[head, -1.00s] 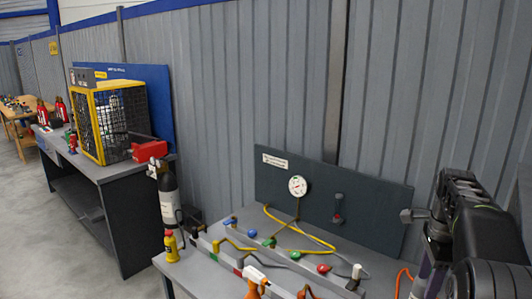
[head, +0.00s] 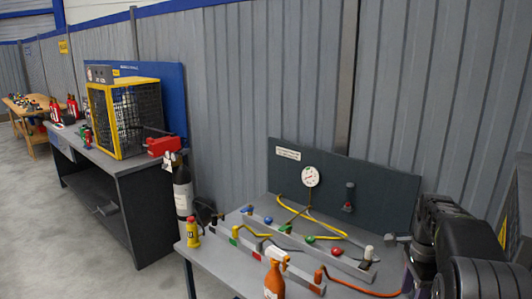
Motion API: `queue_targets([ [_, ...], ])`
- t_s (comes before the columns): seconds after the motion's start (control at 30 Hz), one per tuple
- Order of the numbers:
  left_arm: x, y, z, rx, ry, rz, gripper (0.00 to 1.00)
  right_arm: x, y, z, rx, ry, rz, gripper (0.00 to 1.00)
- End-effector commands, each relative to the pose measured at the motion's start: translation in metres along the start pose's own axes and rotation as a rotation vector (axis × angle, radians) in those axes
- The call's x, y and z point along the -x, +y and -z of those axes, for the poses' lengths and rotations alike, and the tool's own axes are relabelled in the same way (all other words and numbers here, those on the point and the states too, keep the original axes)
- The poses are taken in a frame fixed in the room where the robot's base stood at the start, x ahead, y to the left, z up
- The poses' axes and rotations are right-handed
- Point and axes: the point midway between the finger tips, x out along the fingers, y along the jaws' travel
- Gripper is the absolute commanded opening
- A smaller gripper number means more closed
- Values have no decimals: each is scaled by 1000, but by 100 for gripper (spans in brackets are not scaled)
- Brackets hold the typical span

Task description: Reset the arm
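My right arm comes in at the lower right of the head view, black and bulky. Its gripper (head: 398,241) is at the right end of the grey bench (head: 215,262), close to the panel; its fingers are mostly hidden, so I cannot tell whether it is open or shut, or whether it holds anything. My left gripper is not in view. The bench carries a dark upright panel (head: 385,190) with a round white gauge (head: 311,176) and a small lever-like fitting (head: 348,198). Yellow and orange hoses run to a rail with coloured knobs (head: 284,229).
An orange spray bottle (head: 274,279) and a small yellow bottle (head: 193,233) stand at the bench front. Another bench holds a yellow-framed mesh cage (head: 131,115) and a red device (head: 163,146). Grey floor is clear at left.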

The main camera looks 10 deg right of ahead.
Motion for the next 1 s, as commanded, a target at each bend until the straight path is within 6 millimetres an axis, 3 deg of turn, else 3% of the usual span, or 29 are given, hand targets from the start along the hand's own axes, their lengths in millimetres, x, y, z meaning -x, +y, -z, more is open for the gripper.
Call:
queue_targets([
  [0.27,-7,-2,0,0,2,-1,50,-96,-1,-40,255,1,-8,55],
  [0.37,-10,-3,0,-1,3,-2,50,-145,6,-63,391,-6,-12,55],
  [0.47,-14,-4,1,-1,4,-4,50,-208,27,-96,572,-26,-14,55],
  [0.6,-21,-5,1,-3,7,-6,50,-296,79,-154,865,-78,2,55],
  [0.73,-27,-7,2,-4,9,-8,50,-356,148,-211,1133,-150,41,55],
  [0.83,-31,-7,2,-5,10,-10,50,-383,206,-254,1320,-212,94,55],
  [0.9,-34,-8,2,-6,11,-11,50,-391,242,-279,1428,-251,138,55],
  [1.0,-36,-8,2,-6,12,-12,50,-392,280,-305,1542,-293,200,55],
])
